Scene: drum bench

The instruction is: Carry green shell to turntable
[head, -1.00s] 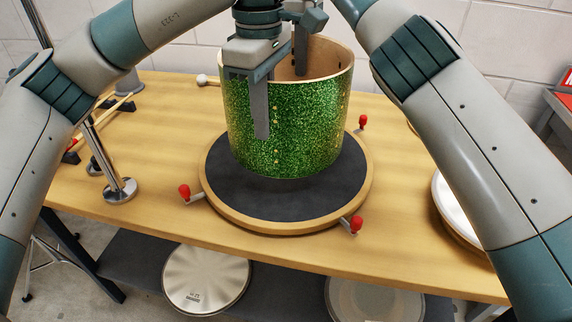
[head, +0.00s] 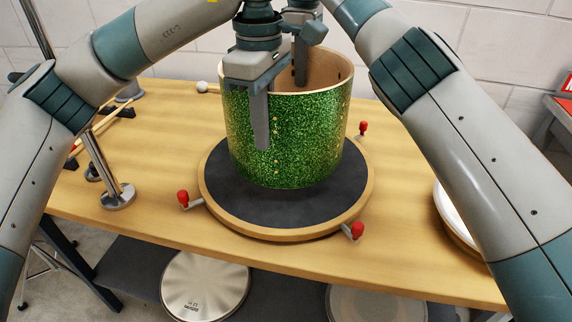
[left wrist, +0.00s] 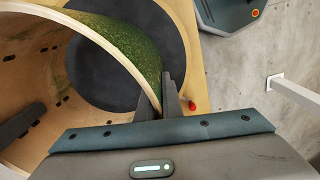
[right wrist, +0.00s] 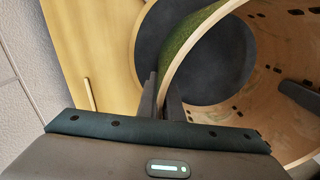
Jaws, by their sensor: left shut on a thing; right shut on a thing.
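The green glitter shell (head: 300,130), an open wooden-walled drum cylinder, is upright over the turntable (head: 230,215), a round dark pad with a wooden rim. Its lower edge is within the pad's outline; I cannot tell whether it touches. My left gripper (head: 262,125) is shut on the shell's near-left wall, one finger outside. My right gripper (head: 300,68) is shut on the far wall, with a finger showing inside. The shell's wall is between the fingers in the left wrist view (left wrist: 168,98) and the right wrist view (right wrist: 160,98).
Red-knobbed clamps (head: 183,197) stand around the turntable's rim. A chrome stand (head: 117,196) is on the wooden bench (head: 120,230) at left, with a mallet (head: 203,87) behind. A white drumhead (head: 452,212) lies at right, partly behind my arm. Drumheads (head: 205,285) lie on the lower shelf.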

